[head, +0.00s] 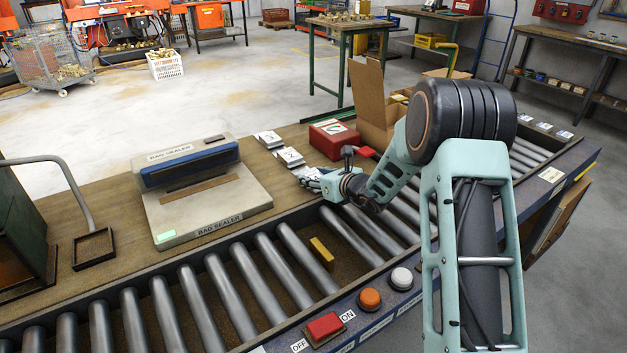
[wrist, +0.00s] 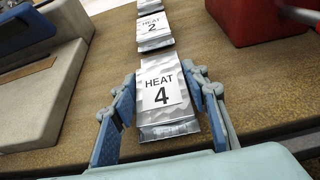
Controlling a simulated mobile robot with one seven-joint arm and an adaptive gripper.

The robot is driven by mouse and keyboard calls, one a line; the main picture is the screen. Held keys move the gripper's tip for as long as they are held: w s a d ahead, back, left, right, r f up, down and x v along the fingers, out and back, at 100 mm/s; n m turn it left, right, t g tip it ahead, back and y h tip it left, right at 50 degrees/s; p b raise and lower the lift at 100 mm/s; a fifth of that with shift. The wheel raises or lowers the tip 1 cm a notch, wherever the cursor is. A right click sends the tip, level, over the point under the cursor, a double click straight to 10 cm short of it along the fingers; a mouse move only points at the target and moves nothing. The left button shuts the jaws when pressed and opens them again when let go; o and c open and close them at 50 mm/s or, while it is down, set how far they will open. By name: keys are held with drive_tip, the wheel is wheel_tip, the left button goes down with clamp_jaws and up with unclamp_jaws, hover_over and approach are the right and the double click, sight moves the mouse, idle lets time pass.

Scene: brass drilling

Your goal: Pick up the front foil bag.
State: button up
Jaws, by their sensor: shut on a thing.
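The front foil bag (wrist: 163,100) is silver with a white label reading HEAT 4. It lies between the two blue fingers of my gripper (wrist: 162,118), which is shut on its sides. In the head view, my gripper (head: 318,179) is at the belt-side edge of the brown bench, and the front bag (head: 306,172) is partly hidden by it. I cannot tell whether the bag is clear of the bench. Behind it, a foil bag labelled HEAT 2 (wrist: 154,32) lies in the same row; it also shows in the head view (head: 268,138).
The bag sealer (head: 205,205) stands left of the bags. A red box (head: 333,139) and an open cardboard box (head: 370,103) stand to the right. The roller conveyor (head: 225,285) runs along the near side, with a yellow block (head: 322,252) among the rollers.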

drive_tip(key=c, duration=0.3)
drive_tip(key=shift+r, duration=0.1)
